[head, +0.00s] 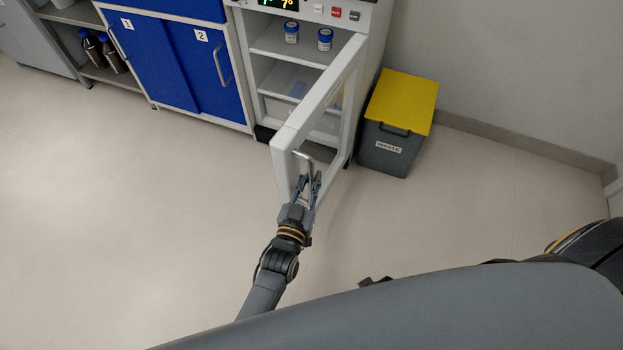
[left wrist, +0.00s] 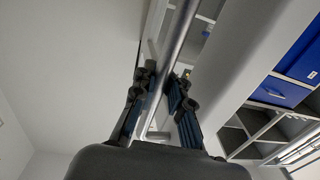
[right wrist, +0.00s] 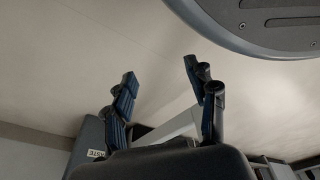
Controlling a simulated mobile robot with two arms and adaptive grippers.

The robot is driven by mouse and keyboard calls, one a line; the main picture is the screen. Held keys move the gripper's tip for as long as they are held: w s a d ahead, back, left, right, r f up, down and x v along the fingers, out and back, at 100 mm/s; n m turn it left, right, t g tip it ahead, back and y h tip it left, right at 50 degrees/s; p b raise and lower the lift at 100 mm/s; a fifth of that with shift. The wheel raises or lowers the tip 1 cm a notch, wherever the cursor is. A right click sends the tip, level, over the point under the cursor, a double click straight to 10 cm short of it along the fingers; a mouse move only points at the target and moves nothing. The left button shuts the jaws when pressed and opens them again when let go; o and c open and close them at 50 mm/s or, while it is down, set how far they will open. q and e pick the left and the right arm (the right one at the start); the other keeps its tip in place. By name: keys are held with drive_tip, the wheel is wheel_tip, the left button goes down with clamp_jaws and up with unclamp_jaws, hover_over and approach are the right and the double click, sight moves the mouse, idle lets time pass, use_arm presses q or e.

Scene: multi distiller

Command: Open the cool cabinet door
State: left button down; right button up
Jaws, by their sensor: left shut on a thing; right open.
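The cool cabinet (head: 272,48) stands at the top middle of the head view, with its shelves exposed. Its white-framed door (head: 318,92) is swung wide open toward me. A metal bar handle (head: 306,160) is on the door's outer face; it also shows in the left wrist view (left wrist: 172,62). My left gripper (head: 307,180) is shut on this handle, with a finger on either side of the bar in the left wrist view (left wrist: 157,95). My right gripper (right wrist: 160,82) is open and empty in the right wrist view.
A grey waste bin with a yellow lid (head: 402,100) stands right of the cabinet, close to the door. Two small blue-capped jars (head: 308,36) stand on a cabinet shelf. Blue numbered cupboards (head: 175,62) are on the left. The floor in front is clear.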

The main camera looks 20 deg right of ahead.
use_arm(q)
drive_tip(key=c, duration=1.3)
unclamp_jaws()
drive_tip(key=shift+s+a+f, duration=0.2)
drive_tip(key=shift+s+f, duration=0.05)
drive_tip(key=shift+f, duration=0.05)
drive_tip(key=shift+c, duration=0.2)
drive_tip(key=shift+w+r, duration=0.1)
drive_tip(key=shift+r, duration=0.1)
drive_tip(key=v, duration=1.2)
drive_tip(key=shift+c, duration=0.2)
